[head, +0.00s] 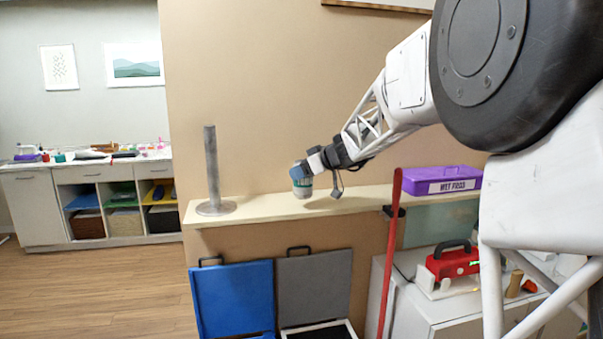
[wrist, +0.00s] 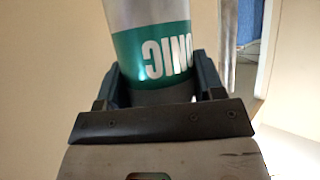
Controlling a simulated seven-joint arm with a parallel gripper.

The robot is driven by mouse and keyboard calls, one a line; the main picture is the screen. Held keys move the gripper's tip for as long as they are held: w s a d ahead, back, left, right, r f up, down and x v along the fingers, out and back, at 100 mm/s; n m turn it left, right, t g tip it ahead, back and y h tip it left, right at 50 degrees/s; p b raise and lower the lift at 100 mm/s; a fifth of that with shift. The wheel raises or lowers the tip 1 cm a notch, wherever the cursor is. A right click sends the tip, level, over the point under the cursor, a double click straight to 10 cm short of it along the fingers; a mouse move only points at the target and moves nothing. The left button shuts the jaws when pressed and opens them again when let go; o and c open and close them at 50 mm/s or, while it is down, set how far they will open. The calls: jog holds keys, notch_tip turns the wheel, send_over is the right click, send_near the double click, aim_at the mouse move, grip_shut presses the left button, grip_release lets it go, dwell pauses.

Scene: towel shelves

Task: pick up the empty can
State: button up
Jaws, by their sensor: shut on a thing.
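The can (head: 303,190) is silver with a green band, and stands on or just above the beige shelf (head: 268,205); I cannot tell whether it still touches. In the wrist view the can (wrist: 150,52) shows white lettering on its green band. My gripper (head: 299,172) reaches it from the right, and in the wrist view its two fingers (wrist: 155,85) close on both sides of the can. The gripper is shut on the can. One part of the can is hidden behind the gripper in the head view.
A grey upright post on a round base (head: 211,170) stands on the shelf left of the can. A purple box labelled "WET FR3S" (head: 442,180) sits at the right. A red pole (head: 391,255) rises before the shelf. Blue (head: 232,298) and grey (head: 314,287) lids are below.

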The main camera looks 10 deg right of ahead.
jog(key=s+r, duration=0.1)
jog(key=s, duration=1.2)
jog(key=shift+s+a+r, duration=0.15)
jog(key=shift+s+a, duration=0.05)
jog(key=shift+a, duration=0.1)
dwell(0.3)
jog(key=w+a+f+n+g+y, duration=0.1)
jog(key=w+a+f+n+g, duration=0.2)
jog(key=f, duration=0.8)
jog(key=w+a+f+y, duration=0.1)
jog(key=w+a+f, duration=0.25)
jog(key=f, duration=0.85)
jog(key=w+a+f+n+g+y, duration=0.1)
jog(key=w+a+f+n+g, duration=0.2)
jog(key=f, duration=0.8)
jog(key=a+f+n+g, duration=0.1)
jog(key=a+f, duration=0.4)
jog(key=f, duration=0.6)
jog(key=s+a+f+n+g, duration=0.1)
jog(key=a+f, duration=0.5)
jog(key=f, duration=0.6)
jog(key=shift+s+a+f+n+g+y, duration=0.25)
jog(key=shift+s+f+n+g+y, duration=0.05)
jog(key=shift+n, duration=0.2)
jog(key=shift+f, duration=0.2)
jog(key=shift+f, duration=2.8)
